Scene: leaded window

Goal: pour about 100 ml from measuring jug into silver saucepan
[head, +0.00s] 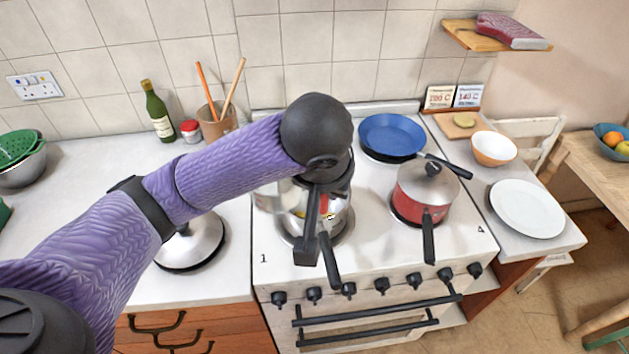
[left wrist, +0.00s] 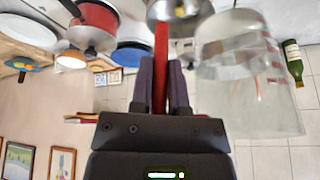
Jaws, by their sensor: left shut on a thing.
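The clear measuring jug (head: 272,197) is partly hidden behind my left arm in the head view. The silver saucepan (head: 341,222) stands on the front left of the hob, below the gripper and right of the jug, partly covered. Something small and yellow shows at it. The liquid level cannot be told. My right gripper is not in view.
A red saucepan (head: 425,208) with a lid stands at the hob's right, and a blue pan (head: 391,136) behind. A silver lid (head: 195,243) lies on the left counter. A utensil pot (head: 217,125) and green bottle (head: 157,108) stand at the back. A white plate (head: 527,208) is at right.

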